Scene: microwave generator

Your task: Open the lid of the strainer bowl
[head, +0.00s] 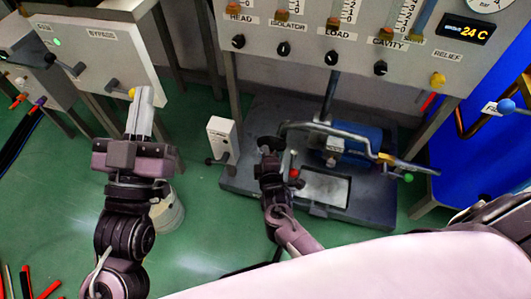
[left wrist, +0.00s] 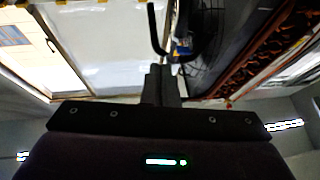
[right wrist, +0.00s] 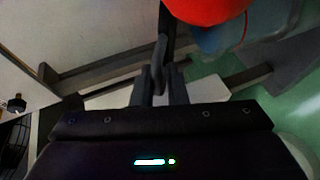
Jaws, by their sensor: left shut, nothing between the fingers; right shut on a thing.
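I cannot single out the strainer bowl or its lid with certainty; a blue rounded body (head: 362,146) with a grey fitting sits on the dark base, partly behind a grey pipe (head: 335,129). My right gripper (head: 267,146) is at the left of this assembly. It is shut on a thin dark handle-like piece (right wrist: 161,52), seen between its fingers in the right wrist view, near a red ball (right wrist: 207,8). My left gripper (head: 144,97) is shut and empty in front of the bypass panel, close to a yellow-tipped lever. A black bent handle (left wrist: 155,28) shows beyond its fingertips.
The dark base (head: 240,182) carries a red-knobbed lever (head: 293,173) and a pale rectangular plate (head: 325,188). A small white box (head: 221,138) stands left of it. A gauge panel (head: 300,42) rises behind; a blue cabinet (head: 465,130) is right.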

